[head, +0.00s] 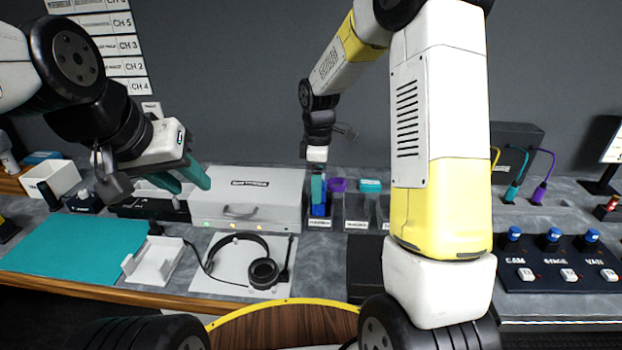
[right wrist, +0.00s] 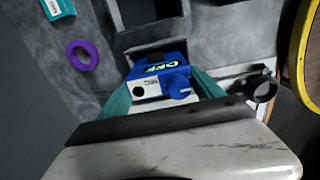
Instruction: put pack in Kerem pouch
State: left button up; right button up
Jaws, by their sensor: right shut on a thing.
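My right gripper (head: 318,190) is shut on a blue-and-white pack (right wrist: 162,80) with a blue knob and a green OFF display. The pack's blue edge (head: 319,210) shows at the leftmost of several dark labelled pouches. In the right wrist view the teal fingers of the right gripper (right wrist: 165,95) clasp the pack's two sides. An open dark pouch (right wrist: 152,47) is just beyond the pack. Whether the pack is inside or above the leftmost pouch, I cannot tell. The pouch labels are too small to read. My left gripper (head: 188,178) is open and empty above the counter.
A purple ring (right wrist: 82,55) and a teal box (right wrist: 58,8) lie behind the pouches. A white case (head: 250,195) stands left of them. A headset (head: 262,270) lies on a white mat in front. A button panel (head: 560,262) is at right.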

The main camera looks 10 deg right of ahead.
jog(key=shift+f, duration=0.85)
jog(key=o, duration=1.6)
jog(key=shift+f, duration=0.15)
